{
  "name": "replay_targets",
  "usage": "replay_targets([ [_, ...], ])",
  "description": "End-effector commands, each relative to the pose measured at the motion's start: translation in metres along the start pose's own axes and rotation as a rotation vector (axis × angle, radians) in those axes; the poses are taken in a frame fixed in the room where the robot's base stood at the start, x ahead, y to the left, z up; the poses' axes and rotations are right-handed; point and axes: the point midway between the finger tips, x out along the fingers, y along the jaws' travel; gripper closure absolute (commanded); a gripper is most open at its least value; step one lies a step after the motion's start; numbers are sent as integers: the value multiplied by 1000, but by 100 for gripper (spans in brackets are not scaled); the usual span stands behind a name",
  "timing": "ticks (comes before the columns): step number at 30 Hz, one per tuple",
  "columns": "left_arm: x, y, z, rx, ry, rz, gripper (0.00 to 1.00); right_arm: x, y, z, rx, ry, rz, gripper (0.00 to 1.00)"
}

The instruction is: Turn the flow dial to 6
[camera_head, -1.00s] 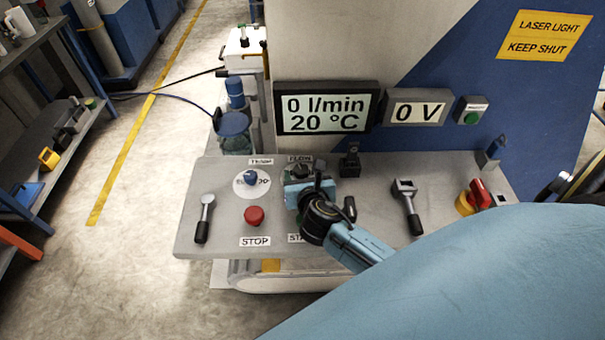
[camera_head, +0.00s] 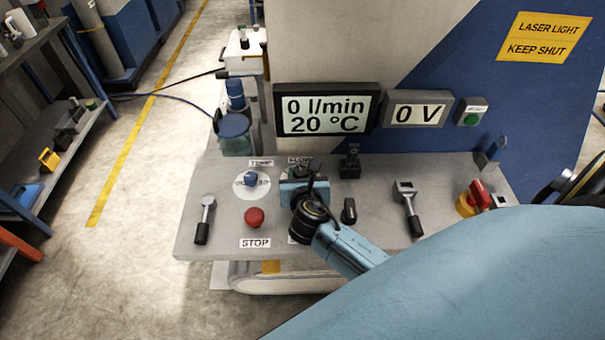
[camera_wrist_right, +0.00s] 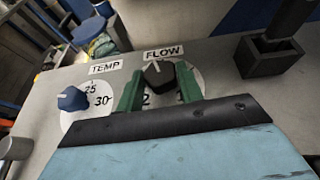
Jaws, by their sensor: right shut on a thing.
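The flow dial is a dark knob with a pale pointer line, shown in the right wrist view (camera_wrist_right: 160,73) below the FLOW label. Its white scale is partly covered; a 2 shows beside the left finger. My right gripper (camera_wrist_right: 157,85) has its green fingers on either side of the knob and is shut on it. In the head view the right gripper (camera_head: 297,184) is over the dial at the back of the panel, hiding most of it. The flow display (camera_head: 325,114) reads 0 l/min and 20 °C. My left gripper is not in view.
The blue TEMP dial (camera_wrist_right: 73,98) is close on the left. A red STOP button (camera_head: 254,217) and a lever (camera_head: 203,219) lie farther left. A black switch block (camera_head: 350,165) stands to the right, with a black knob (camera_head: 349,211) nearer. Another lever (camera_head: 408,207) is farther right.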

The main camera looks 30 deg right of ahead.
Motion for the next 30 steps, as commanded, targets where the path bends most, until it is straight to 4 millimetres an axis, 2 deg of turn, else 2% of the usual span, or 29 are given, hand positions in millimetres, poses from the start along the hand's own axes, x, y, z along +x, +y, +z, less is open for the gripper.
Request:
replay_targets([
  [9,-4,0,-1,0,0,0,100,1,6,0,112,2,-267,86],
  [20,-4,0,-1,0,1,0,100,0,5,0,123,-1,-296,86],
  [21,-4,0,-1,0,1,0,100,0,5,0,123,-1,-295,61],
  [26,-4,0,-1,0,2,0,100,0,5,0,122,-1,-295,41],
  [30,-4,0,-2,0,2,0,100,0,5,0,122,-1,-294,41],
])
